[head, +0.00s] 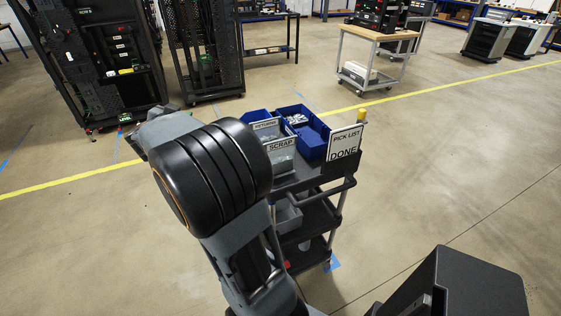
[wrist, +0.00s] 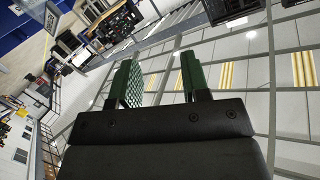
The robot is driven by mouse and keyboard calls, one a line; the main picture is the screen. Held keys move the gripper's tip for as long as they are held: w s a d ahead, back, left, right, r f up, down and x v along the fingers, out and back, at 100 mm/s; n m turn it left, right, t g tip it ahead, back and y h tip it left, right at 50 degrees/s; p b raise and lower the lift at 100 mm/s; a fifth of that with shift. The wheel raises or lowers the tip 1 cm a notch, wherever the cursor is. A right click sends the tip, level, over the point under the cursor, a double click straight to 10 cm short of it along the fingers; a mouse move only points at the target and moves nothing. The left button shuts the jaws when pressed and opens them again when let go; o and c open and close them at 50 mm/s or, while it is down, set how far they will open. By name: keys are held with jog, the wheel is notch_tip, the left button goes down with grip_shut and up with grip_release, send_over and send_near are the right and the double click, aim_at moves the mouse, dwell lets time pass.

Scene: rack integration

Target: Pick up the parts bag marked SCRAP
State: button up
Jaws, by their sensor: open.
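A bag marked SCRAP (head: 281,145), with a white label, sits on the top shelf of a dark cart (head: 325,170) in the head view. A label reading RETURNS (head: 266,125) stands just behind it. My arm covers the left part of the cart top. In the wrist view my gripper (wrist: 160,82) has its two green fingers apart with nothing between them. That view is tilted and shows the room and ceiling, not the bag. In the head view my gripper's fingers are hidden behind my arm.
Blue bins (head: 305,130) stand on the cart behind the SCRAP bag. A PICK LIST DONE sign (head: 344,143) stands at the cart's right edge. Open server racks (head: 105,60) stand at the back left. A wooden-topped cart (head: 377,35) is farther back. The floor to the right is clear.

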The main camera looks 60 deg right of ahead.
jog(key=s+d+f+m+g+h, duration=0.1)
jog(key=s+d+f+m+g, duration=0.4)
jog(key=g, duration=0.4)
jog(key=m+g+y, duration=0.3)
jog(key=g, duration=0.3)
send_near(267, 143)
jog(key=shift+m+g+y, duration=0.3)
jog(key=shift+g+y, duration=0.1)
jog(key=shift+g, duration=0.1)
jog(key=x, duration=0.5)
jog(key=shift+d, duration=0.55)
jog(key=shift+p+x, duration=0.3)
jog(key=shift+x, duration=2.65)
jog(key=shift+w+f, duration=0.1)
jog(key=shift+w, duration=0.05)
grip_shut()
